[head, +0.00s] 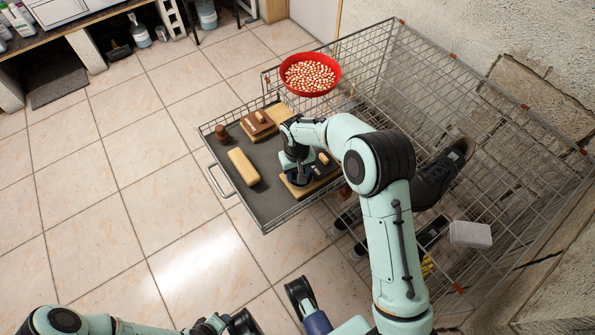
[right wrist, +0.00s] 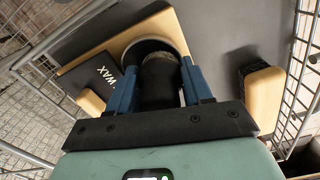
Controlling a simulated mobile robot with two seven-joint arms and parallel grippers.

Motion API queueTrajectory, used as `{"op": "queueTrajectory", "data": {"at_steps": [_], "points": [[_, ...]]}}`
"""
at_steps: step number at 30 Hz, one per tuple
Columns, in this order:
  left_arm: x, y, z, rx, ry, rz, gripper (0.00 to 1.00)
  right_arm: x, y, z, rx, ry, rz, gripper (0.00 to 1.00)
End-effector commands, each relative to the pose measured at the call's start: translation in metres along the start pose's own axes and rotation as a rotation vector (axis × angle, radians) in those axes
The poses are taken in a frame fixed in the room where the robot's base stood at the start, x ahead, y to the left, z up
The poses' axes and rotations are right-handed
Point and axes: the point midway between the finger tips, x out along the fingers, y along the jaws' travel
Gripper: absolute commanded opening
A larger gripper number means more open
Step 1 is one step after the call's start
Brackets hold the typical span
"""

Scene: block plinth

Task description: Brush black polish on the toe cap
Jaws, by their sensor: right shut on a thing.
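My right gripper (head: 297,180) reaches down over a wooden board with black items on the pulled-out grey tray (head: 262,205). In the right wrist view its blue fingers (right wrist: 163,85) are shut on a dark, rounded thing (right wrist: 160,78), seemingly a handle, above a pale round rim (right wrist: 148,47). Its lower end is hidden. A black box marked WAX (right wrist: 105,82) lies beside it. A black shoe (head: 437,180) rests on the wire rack at right; my right arm stands close to its toe end.
A red bowl of pale pieces (head: 311,74) stands on the rack behind the tray. A light grey block (head: 470,234) sits on the rack at right. The tiled floor at left is clear.

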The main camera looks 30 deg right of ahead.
Motion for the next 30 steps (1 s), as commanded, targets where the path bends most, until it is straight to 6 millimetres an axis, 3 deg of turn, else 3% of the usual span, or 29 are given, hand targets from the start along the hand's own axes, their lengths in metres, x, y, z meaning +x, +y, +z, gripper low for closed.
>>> {"op": "queueTrajectory", "data": {"at_steps": [30], "points": [[0.0042,-0.0012,0.0003,0.000,-0.001,-0.001,0.43,0.0085,-0.0001,0.0002,0.000,-0.001,0.000,0.25]]}}
